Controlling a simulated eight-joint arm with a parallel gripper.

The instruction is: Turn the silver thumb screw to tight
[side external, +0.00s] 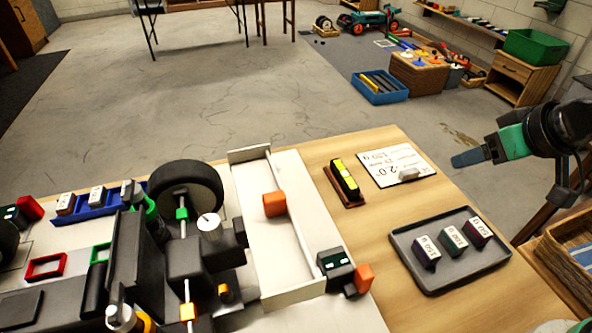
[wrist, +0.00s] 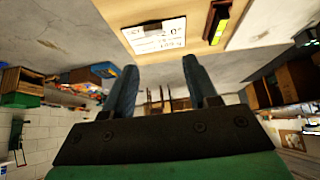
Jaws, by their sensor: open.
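The RC car chassis (side external: 165,260) stands on the wooden table at the lower left in the side external view. A pale round-topped part (side external: 209,223) with a small dark mark sits on it beside the tire; I cannot tell for certain if this is the silver thumb screw. My gripper (side external: 468,158) is at the right, in the air past the table's right edge, far from the chassis. In the wrist view its two blue-grey fingers (wrist: 160,75) are apart with nothing between them. The chassis is out of the wrist view.
A white card (side external: 397,165), a yellow-black level (side external: 344,182) and a grey tray (side external: 450,252) with small labelled blocks lie on the table's right side. A white channel-shaped frame (side external: 310,290) with orange blocks stands beside the chassis. The card also shows in the wrist view (wrist: 155,37).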

